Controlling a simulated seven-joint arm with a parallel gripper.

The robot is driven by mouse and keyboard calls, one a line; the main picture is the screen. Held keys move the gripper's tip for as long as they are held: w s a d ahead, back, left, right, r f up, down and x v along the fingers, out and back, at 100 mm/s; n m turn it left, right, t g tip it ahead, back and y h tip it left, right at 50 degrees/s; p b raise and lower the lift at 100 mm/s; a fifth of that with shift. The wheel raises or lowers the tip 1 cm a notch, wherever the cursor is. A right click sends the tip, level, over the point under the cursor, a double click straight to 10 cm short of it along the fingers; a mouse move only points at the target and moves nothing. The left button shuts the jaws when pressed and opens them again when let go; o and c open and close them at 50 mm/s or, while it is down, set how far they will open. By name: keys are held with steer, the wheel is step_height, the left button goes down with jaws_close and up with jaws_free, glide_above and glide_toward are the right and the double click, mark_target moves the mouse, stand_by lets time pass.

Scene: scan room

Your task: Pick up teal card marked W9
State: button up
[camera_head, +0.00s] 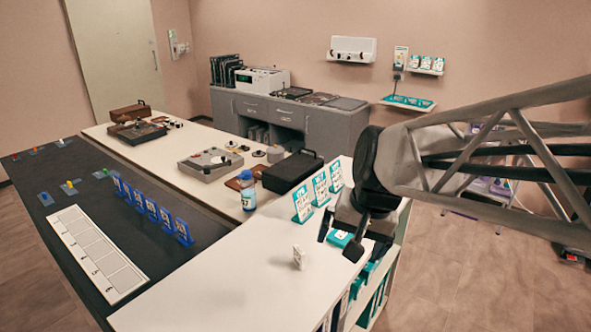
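Three teal-framed cards stand in a row on the white counter: a near one (302,203), a middle one (320,188) and a far one (336,176). Their print is too small to read, so I cannot tell which is W9. My gripper (351,241) is just right of and nearer than this row, pointing down over the counter's right edge. Its fingers look spread apart, with nothing seen held. A small teal piece (340,238) shows under it, partly hidden. More teal items (366,272) sit in the shelf below the counter edge.
A small white block (299,257) stands on the counter near my gripper. A blue-capped bottle (248,192) and a black case (292,172) are behind, left of the cards. Blue cards (153,211) line the dark mat (85,172). The front counter is mostly clear.

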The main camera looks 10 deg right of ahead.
steer(key=w+m+y, duration=0.3)
steer(key=w+m, duration=0.3)
steer(key=w, duration=1.1)
steer(key=m+t+y, duration=0.5)
steer(key=m+t, duration=0.2)
steer(key=m, duration=1)
glide_above(337, 175)
steer(key=s+d, duration=0.2)
step_height(337, 175, down, 12)
steer(key=shift+d+f, duration=0.1)
steer(key=shift+f, duration=0.1)
steer(key=shift+f, duration=2.9)
steer(key=shift+f, duration=0.1)
